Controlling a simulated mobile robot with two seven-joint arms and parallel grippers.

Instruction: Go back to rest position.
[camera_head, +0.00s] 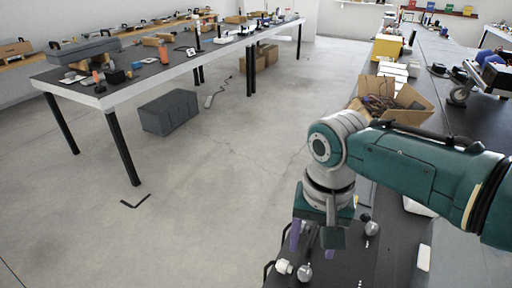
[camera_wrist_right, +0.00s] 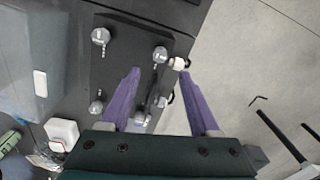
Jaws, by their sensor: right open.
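My right gripper (camera_head: 312,240) hangs at the end of the teal and grey right arm, in the lower right of the head view. It points down over the near end of the dark bench (camera_head: 345,262). In the right wrist view my right gripper (camera_wrist_right: 160,95) shows two purple fingers spread apart with nothing held between them. Beneath the fingers is a dark plate (camera_wrist_right: 132,55) with several round metal knobs (camera_wrist_right: 101,37) and a white-topped fitting (camera_wrist_right: 179,63). Whether the fingers touch any of these is hard to tell. My left gripper is not in view.
A long dark worktable (camera_head: 180,62) with tools stands at the left. A grey box (camera_head: 169,112) lies on the floor under it. An open cardboard box (camera_head: 395,98) with cables sits on the right bench behind my arm. The concrete floor (camera_head: 225,170) between is clear.

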